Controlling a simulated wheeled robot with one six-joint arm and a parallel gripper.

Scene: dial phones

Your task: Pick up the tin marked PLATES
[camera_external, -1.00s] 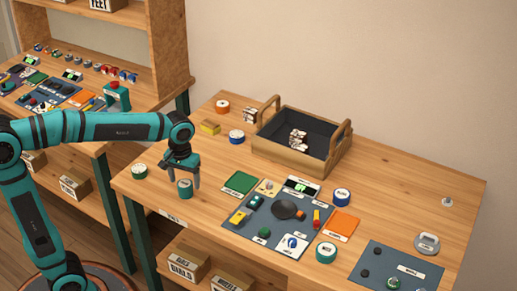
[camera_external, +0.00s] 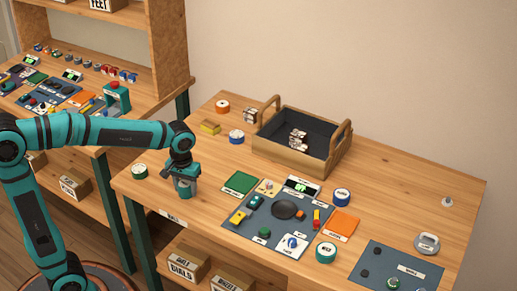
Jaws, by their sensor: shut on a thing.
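My gripper (camera_external: 184,192) is low over the near left part of the table and shut on a small teal round tin (camera_external: 185,190). The fingers and gripper body hide most of this tin, and its marking cannot be read. A similar teal tin with a white top (camera_external: 140,171) stands to the left, near the table's left edge. Other round tins are a blue one (camera_external: 237,137) and an orange one (camera_external: 222,107) at the back, a blue one (camera_external: 342,197) right of the panel, and a teal one (camera_external: 326,252) at the front. Their markings are too small to read.
A wooden handled crate (camera_external: 290,157) stands at the back. A dark panel (camera_external: 260,224) with small parts lies right of my gripper, beside a green pad (camera_external: 241,183). An orange pad (camera_external: 342,225) and another dark panel (camera_external: 375,268) lie farther right. The back right is mostly clear.

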